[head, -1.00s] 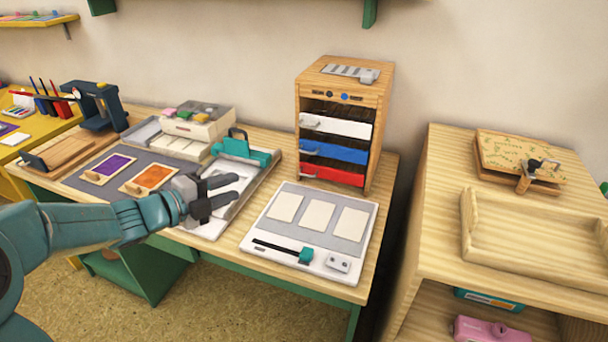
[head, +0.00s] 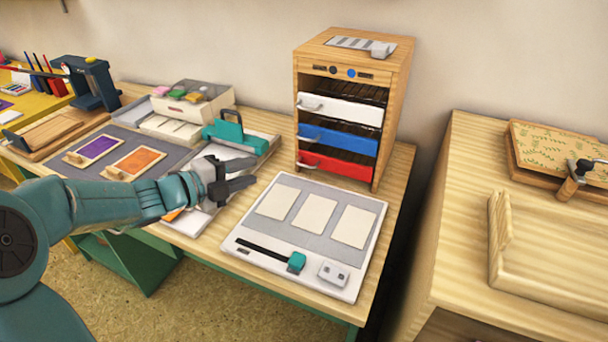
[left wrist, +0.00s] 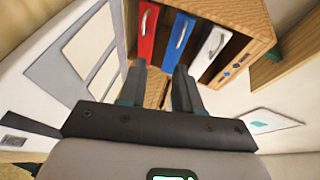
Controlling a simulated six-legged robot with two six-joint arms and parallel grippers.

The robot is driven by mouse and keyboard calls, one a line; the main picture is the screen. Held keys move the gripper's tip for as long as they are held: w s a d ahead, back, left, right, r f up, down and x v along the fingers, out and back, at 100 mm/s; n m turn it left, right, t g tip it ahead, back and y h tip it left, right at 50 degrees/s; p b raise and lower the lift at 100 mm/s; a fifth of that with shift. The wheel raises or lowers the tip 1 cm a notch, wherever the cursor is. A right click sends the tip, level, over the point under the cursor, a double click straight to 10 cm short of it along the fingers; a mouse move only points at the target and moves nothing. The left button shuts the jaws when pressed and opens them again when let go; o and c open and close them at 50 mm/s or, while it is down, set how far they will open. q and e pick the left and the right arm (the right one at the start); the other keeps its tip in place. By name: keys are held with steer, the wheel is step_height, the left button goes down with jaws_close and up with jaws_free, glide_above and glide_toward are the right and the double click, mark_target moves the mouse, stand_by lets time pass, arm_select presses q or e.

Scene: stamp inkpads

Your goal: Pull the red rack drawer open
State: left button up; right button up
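The wooden rack (head: 398,95) stands at the back of the table with white, blue and red drawers stacked in it. The red drawer (head: 336,166) is the lowest, with a pale handle (head: 308,163) at its left; its front looks about level with the rack. In the left wrist view the red drawer (left wrist: 147,32) is at the upper middle, turned on its side, beyond the fingers. My left gripper (head: 247,174) is open and empty, left of the rack and short of the red drawer; its fingers (left wrist: 161,90) show apart in the wrist view. My right gripper is not in view.
A white board (head: 262,235) with pale cards and a teal slider lies in front of the rack. A teal-handled press (head: 236,133) and a clear-lidded box (head: 190,105) stand to the left. A second wooden table (head: 452,205) with a tray is at right, across a gap.

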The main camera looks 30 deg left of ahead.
arm_select(q)
step_height(320, 180, down, 2)
steer(key=shift+f+b, duration=0.15)
steer(key=shift+b, duration=0.4)
steer(key=shift+s+f+b, duration=0.2)
steer(key=shift+f+b, duration=0.4)
steer(key=shift+b, duration=0.15)
steer(key=shift+w+f, duration=0.1)
steer(key=shift+w, duration=0.05)
steer(key=b+x, duration=0.1)
steer(key=x, duration=1.5)
steer(key=shift+b, duration=0.4)
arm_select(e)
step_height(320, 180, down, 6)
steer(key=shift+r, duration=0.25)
arm_select(q)
jaws_close()
